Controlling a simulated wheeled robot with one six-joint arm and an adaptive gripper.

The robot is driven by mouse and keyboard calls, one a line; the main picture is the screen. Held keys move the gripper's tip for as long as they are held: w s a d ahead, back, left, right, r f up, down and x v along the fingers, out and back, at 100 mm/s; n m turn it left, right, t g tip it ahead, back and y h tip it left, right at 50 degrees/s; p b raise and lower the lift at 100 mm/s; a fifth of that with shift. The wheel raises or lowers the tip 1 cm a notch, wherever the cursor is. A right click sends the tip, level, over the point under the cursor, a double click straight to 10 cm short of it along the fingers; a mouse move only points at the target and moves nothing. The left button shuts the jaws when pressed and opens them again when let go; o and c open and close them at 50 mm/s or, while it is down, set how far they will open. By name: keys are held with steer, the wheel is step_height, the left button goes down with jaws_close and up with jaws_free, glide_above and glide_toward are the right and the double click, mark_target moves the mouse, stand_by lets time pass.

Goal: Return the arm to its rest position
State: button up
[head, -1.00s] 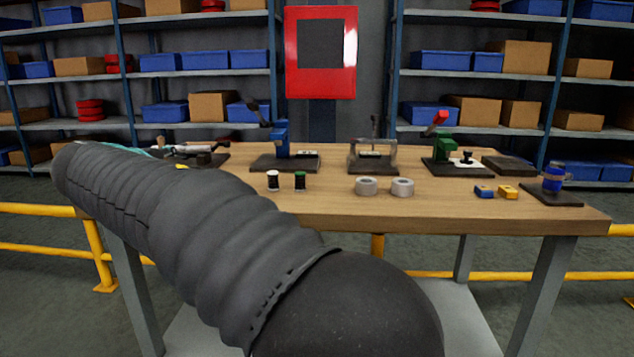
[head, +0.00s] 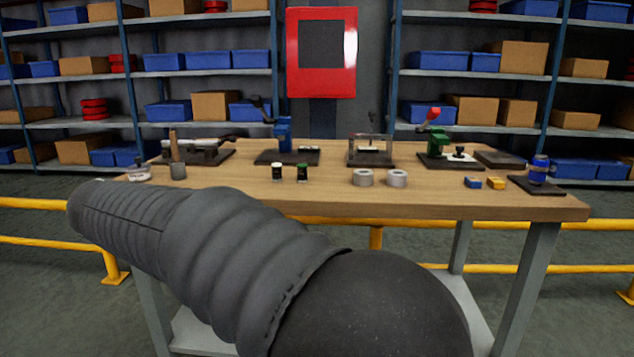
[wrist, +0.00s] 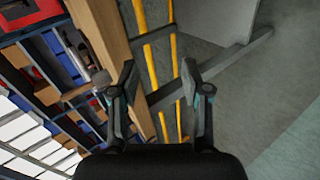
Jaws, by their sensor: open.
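My arm, in a dark ribbed sleeve, runs from the bottom middle of the head view to the left, in front of the table's left front edge. Its far end hides part of the table's front left corner, and my gripper is out of sight there. In the wrist view my gripper (wrist: 158,82) is open with nothing between its two fingers. It hangs in free space off the table edge (wrist: 103,40), with floor and yellow rails behind it.
The wooden table (head: 330,200) carries several fixtures, two grey rings (head: 380,178), two small bottles (head: 290,172) and small blue and yellow blocks (head: 485,183). Yellow railing (head: 40,243) runs along the floor by the table. Shelves with blue boxes (head: 166,110) stand behind.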

steer(key=s+d+f+m+g, duration=0.2)
steer(key=s+d+f, duration=0.15)
steer(key=d, duration=0.35)
steer(key=s+d+f+m+g, duration=0.2)
steer(key=s+d+f, duration=0.15)
steer(key=d, duration=0.35)
steer(key=s+d+f+m+g, duration=0.2)
steer(key=s+d+f, duration=0.15)
steer(key=d, duration=0.35)
steer(key=s+d+f+m, duration=0.1)
steer(key=s+d+m, duration=0.4)
steer(key=s+d, duration=0.3)
steer(key=s+d+m, duration=0.5)
steer(key=s+d, duration=0.3)
steer(key=d, duration=0.6)
steer(key=shift+f+t+y, duration=0.3)
steer(key=shift+f, duration=0.1)
steer(key=shift+s+d, duration=0.1)
steer(key=shift+c, duration=0.5)
